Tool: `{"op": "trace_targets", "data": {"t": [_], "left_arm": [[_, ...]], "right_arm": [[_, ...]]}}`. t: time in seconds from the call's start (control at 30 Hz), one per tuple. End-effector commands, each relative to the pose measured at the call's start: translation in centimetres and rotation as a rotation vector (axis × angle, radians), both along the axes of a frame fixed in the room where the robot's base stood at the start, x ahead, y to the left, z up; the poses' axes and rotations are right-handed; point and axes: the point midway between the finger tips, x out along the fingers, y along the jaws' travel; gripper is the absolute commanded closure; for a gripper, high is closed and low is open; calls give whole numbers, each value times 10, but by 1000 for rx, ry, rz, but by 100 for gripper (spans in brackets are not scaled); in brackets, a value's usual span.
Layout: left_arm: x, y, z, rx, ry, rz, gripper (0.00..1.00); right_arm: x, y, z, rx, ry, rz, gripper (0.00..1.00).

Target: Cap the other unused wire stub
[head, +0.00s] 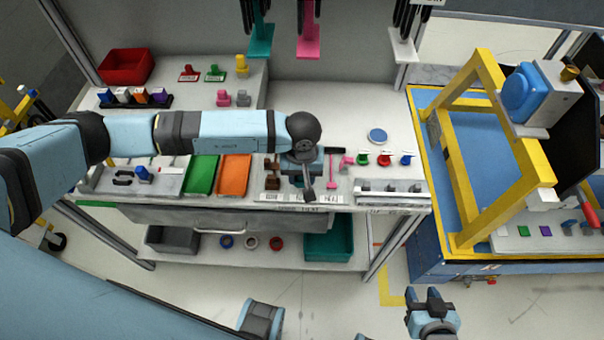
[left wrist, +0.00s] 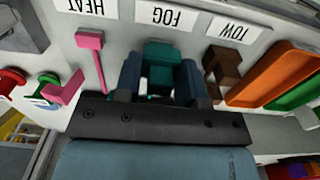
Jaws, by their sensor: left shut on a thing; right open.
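My left gripper (left wrist: 160,82) points down at the label strip of the workbench and is shut on a teal piece (left wrist: 158,60) at the FOG label. A pink piece with a long thin stem (left wrist: 95,55) lies at the HEAT label, and a brown piece (left wrist: 222,68) lies at the TOW label. The pink stem (head: 331,172) and brown piece (head: 272,182) also show in the head view, where my left arm covers much of the teal piece. My right gripper (head: 430,298) is open and empty, low at the right. I cannot make out a bare wire stub or a cap.
Green (head: 201,174) and orange (head: 235,174) trays lie left of the labels. Red, green and blue knobs (head: 384,160) stand right. A grey connector rail (head: 388,192) is at the front edge. A yellow frame (head: 466,150) stands on the right-hand bench.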

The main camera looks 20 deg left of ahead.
Motion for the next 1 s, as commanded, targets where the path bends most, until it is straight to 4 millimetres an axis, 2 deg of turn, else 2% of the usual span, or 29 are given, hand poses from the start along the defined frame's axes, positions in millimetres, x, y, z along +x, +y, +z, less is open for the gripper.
{"op": "trace_targets", "data": {"t": [0.7,0.73,0.83,0.87,1.0], "left_arm": [[0,0,-18,0,0,0,91],[0,0,-18,0,0,0,61],[0,0,-17,0,0,0,38],[0,0,-17,0,0,0,33],[0,0,-17,0,0,0,33]], "right_arm": [[0,0,-18,0,1,0,57],[0,0,-18,0,1,0,57],[0,0,-17,-1,2,0,57],[0,0,-17,-1,2,0,57],[0,0,-17,-1,2,0,57]]}}
